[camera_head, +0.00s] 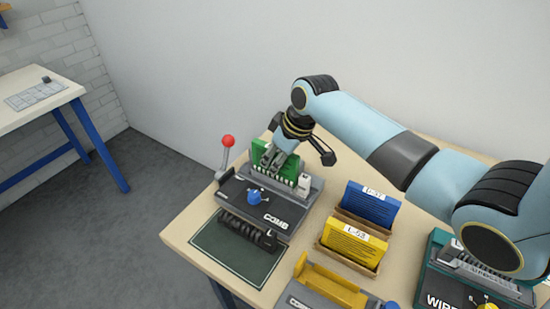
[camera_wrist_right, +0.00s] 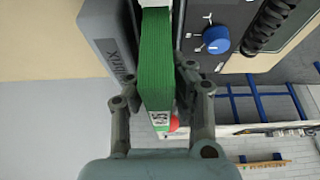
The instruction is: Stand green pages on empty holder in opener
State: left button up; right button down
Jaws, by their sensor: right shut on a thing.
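The green pages (camera_head: 262,152) stand upright at the back of the grey machine labelled COMB (camera_head: 240,205). My right gripper (camera_head: 277,164) reaches down over them from above and is shut on them. In the right wrist view the green pages (camera_wrist_right: 156,60) lie between both fingers of the right gripper (camera_wrist_right: 157,82), with a small printed code near their lower end. The lower edge of the pages is hidden, so I cannot tell whether it rests on the machine. My left gripper is not in view.
A red-knobbed lever (camera_head: 228,142) rises left of the machine. Blue pages (camera_head: 368,203) and yellow pages (camera_head: 354,243) stand in brown holders to the right. A WIRE machine (camera_head: 450,285) stands farther right.

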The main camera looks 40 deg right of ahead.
jog(key=shift+f+b, duration=0.35)
jog(key=shift+f, duration=0.2)
jog(key=c, duration=1.5)
grip_release()
jog(key=p+v, duration=0.5)
jog(key=p, duration=0.1)
jog(key=shift+s+r, duration=0.1)
jog(key=shift+r, duration=0.15)
jog(key=shift+v, duration=2.7)
jog(key=shift+s+f, duration=0.1)
jog(key=shift+s, duration=0.05)
